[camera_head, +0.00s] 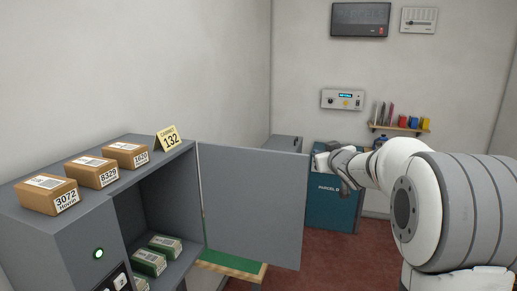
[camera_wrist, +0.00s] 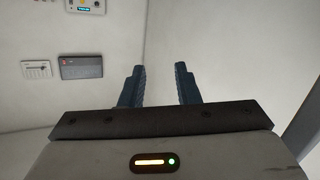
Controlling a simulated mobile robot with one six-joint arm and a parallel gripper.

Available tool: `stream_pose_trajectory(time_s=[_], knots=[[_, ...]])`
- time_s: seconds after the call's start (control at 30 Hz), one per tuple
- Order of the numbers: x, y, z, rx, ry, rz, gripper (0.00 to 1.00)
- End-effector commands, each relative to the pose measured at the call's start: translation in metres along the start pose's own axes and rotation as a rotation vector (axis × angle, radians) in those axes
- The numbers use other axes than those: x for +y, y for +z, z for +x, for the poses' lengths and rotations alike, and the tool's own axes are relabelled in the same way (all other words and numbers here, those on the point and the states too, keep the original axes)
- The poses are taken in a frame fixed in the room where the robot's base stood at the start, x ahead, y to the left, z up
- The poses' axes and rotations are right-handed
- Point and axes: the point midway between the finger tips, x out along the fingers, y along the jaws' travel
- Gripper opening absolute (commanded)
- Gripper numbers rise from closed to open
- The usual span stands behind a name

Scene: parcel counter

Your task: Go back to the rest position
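My gripper (camera_wrist: 158,72) shows in the wrist view with its two dark fingers apart and nothing between them. It faces the bare wall and the room's corner. In the head view my gripper (camera_head: 342,170) is small and partly hidden by my own arm, which reaches in from the right. It is held in the air to the right of the open cabinet door (camera_head: 253,203), in front of the teal parcel bin (camera_head: 333,212).
A grey cabinet (camera_head: 177,204) stands at the left, its door swung open toward my arm. Three parcels (camera_head: 124,155) and a yellow 132 sign (camera_head: 168,138) are on top; green-banded packets (camera_head: 149,261) lie inside. A shelf (camera_head: 399,130) and wall panel (camera_head: 342,99) are behind. Red floor shows right.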

Motion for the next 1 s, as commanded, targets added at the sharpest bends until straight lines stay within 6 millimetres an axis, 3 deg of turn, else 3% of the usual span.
stream_pose_trajectory(time_s=[0.17, 0.27, 0.5, 0.73, 0.8, 1.0], knots=[[-0.008, 0.042, -0.074, -0.266, 0.13, 0.062, 0.29], [-0.024, 0.081, -0.13, -0.461, 0.166, 0.106, 0.29], [-0.088, 0.168, -0.271, -0.903, 0.108, 0.206, 0.29], [-0.152, 0.222, -0.384, -1.218, -0.054, 0.276, 0.29], [-0.155, 0.239, -0.381, -1.181, -0.047, 0.272, 0.29], [-0.157, 0.249, -0.384, -1.12, -0.036, 0.266, 0.29]])
